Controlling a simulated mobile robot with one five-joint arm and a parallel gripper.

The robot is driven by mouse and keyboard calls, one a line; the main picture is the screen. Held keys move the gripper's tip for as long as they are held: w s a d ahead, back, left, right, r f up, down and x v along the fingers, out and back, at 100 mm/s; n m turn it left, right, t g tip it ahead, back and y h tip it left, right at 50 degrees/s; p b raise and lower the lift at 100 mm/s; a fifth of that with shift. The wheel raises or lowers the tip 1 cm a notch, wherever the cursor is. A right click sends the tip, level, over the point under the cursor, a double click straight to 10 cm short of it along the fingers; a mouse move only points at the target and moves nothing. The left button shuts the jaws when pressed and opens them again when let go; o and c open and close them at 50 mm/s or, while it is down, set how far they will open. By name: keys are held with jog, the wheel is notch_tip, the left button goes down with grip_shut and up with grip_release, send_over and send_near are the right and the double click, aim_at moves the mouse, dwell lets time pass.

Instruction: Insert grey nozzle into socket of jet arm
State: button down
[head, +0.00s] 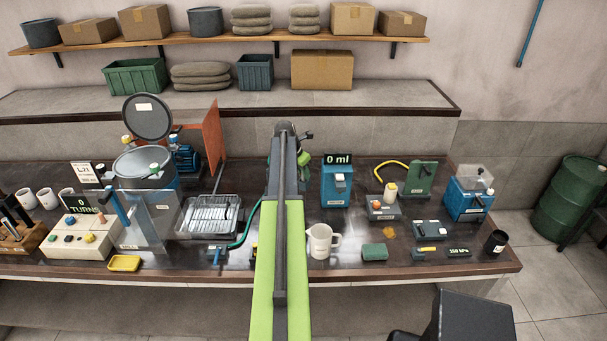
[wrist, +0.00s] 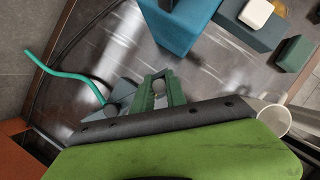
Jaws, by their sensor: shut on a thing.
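My gripper (wrist: 158,90) shows in the wrist view as two green fingers, closed around a small grey piece (wrist: 158,86) that looks like the grey nozzle. The fingers hide most of it. A blue-grey fixture (wrist: 122,92) lies just left of the fingers, with a round grey part on it; I cannot tell whether it is the jet arm or where its socket is. I cannot tell whether the held piece touches it. In the head view my own arm hides the held piece and the bench beneath it.
A teal hose (wrist: 72,75) runs left of the gripper. The blue box (head: 337,184) marked 0 ml stands right of my arm. A white jug (head: 320,242) and green sponge (head: 375,252) stand near the front edge. A dish rack (head: 209,216) is to the left.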

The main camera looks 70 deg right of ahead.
jog(key=shift+f, duration=0.15)
jog(key=c, duration=1.3)
grip_release()
jog(key=p+v, duration=1.5)
jog(key=v, duration=0.2)
jog(key=shift+r+p, duration=0.2)
jog(key=shift+p, duration=0.2)
